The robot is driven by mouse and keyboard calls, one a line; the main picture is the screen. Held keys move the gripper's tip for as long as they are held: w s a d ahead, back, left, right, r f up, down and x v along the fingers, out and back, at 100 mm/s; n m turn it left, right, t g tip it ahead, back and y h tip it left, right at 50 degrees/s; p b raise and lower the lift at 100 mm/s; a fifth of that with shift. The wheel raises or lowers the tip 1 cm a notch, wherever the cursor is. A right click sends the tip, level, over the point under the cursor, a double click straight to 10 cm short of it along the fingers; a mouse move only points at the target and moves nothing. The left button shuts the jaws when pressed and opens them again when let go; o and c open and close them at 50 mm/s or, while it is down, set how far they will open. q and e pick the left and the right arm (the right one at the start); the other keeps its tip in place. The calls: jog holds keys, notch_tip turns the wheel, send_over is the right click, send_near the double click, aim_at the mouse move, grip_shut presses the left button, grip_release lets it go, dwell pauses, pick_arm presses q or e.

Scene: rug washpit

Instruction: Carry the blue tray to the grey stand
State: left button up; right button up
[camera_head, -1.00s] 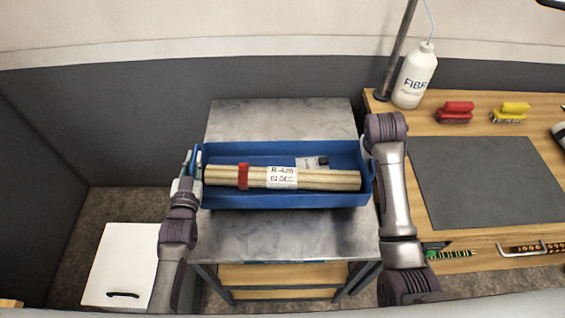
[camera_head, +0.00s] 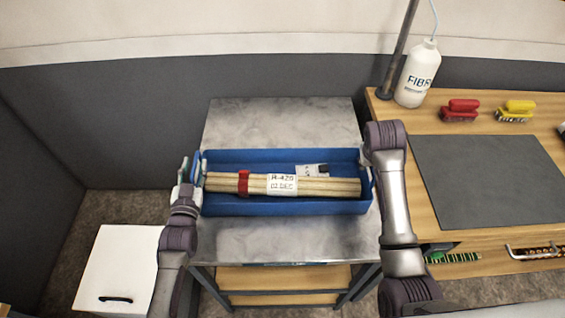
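The blue tray (camera_head: 285,207) lies level over the metal top of the grey stand (camera_head: 280,120) and appears to rest on it. It carries a bundle of pale rods (camera_head: 335,187) with a red band and a white label reading R-420. My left gripper (camera_head: 191,170) is at the tray's left end. Its fingers show apart, with a gap between them, and the right one is close to the end wall. My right gripper (camera_head: 366,160) is at the tray's right end, mostly hidden by my own arm, so its fingers cannot be made out.
A white box (camera_head: 115,265) is at lower left. A grey wall (camera_head: 130,130) runs behind.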

jog(key=shift+r, duration=0.2)
pick_arm(q)
jog(key=s, duration=1.2)
pick_arm(e)
jog(key=v, duration=1.1)
jog(key=shift+s+r, duration=0.25)
jog(key=shift+a, duration=0.1)
